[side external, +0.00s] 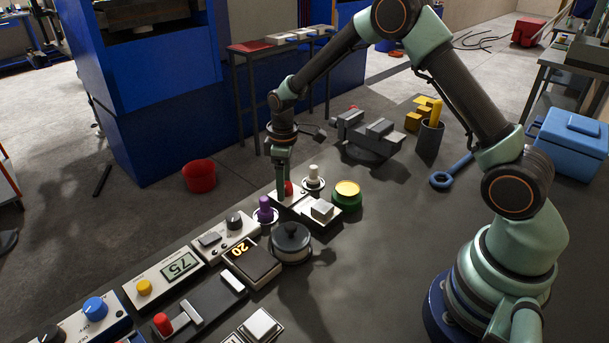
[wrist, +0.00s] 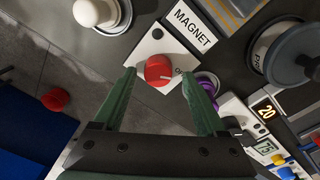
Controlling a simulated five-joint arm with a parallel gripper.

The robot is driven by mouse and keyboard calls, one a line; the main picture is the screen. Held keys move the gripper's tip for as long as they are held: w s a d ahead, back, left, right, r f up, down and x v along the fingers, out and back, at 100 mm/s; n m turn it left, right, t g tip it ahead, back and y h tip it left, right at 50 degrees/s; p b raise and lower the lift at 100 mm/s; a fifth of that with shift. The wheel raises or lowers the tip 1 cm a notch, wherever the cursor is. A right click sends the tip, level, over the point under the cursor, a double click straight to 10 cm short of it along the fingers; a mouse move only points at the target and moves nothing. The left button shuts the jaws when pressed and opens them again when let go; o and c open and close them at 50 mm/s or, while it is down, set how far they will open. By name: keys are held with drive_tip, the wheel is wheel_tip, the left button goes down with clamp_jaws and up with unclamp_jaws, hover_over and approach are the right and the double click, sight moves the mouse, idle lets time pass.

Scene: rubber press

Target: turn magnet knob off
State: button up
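The magnet knob is a red round knob (wrist: 158,69) on a white panel labelled MAGNET (wrist: 192,26). A pale pointer line on it points right in the wrist view, towards lettering at its edge that I cannot fully read. My gripper (wrist: 158,76) is open, with one green finger on each side of the knob and a gap between each finger and it. In the side external view my gripper (side external: 281,192) points down at the panel, and the red knob (side external: 289,187) shows just behind it. I cannot tell how far the fingertips are above the panel.
A dark round lidded pot (side external: 291,240) and a yellow-topped green button (side external: 347,193) are nearby. A red bucket (side external: 199,175) stands on the floor.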

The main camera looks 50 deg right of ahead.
sight(286, 186)
drive_tip(key=shift+d, duration=0.1)
wheel_tip(286, 186, up, 12)
drive_tip(key=shift+s, duration=0.25)
idle(0.5)
drive_tip(key=shift+r, duration=0.1)
drive_tip(key=s+r+m+t, duration=0.2)
drive_tip(key=s+r+m, duration=0.1)
drive_tip(key=s+r, duration=0.5)
drive_tip(key=s+a+r+m+t, duration=0.1)
drive_tip(key=s+r+m+t, duration=0.1)
drive_tip(key=s, duration=0.9)
drive_tip(key=shift+s+m+t, duration=0.15)
drive_tip(key=shift+m+t, duration=0.45)
drive_tip(key=shift+m, duration=0.4)
drive_tip(key=shift+a+r, duration=0.1)
